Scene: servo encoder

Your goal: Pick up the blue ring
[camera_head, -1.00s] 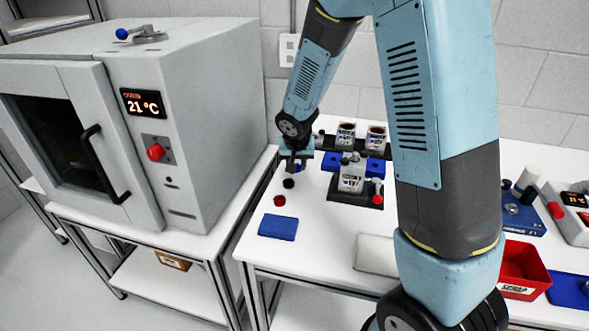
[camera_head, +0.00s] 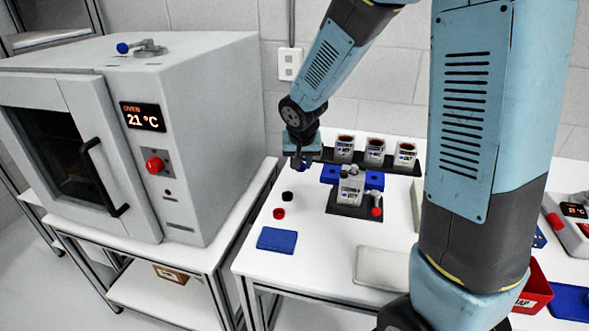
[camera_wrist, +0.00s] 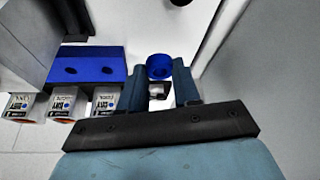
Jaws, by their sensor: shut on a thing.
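My gripper (camera_head: 302,160) is near the back left of the white table in the head view. In the wrist view its two dark fingers (camera_wrist: 165,78) are shut on the blue ring (camera_wrist: 159,66), which sits between the fingertips.
A black ring (camera_head: 287,196) and a red ring (camera_head: 279,213) lie on the table in front of the gripper. A blue pad (camera_head: 276,239) lies nearer. A dark-based fixture (camera_head: 340,211) and several labelled servos (camera_head: 374,151) stand to the right. The oven (camera_head: 200,130) stands left.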

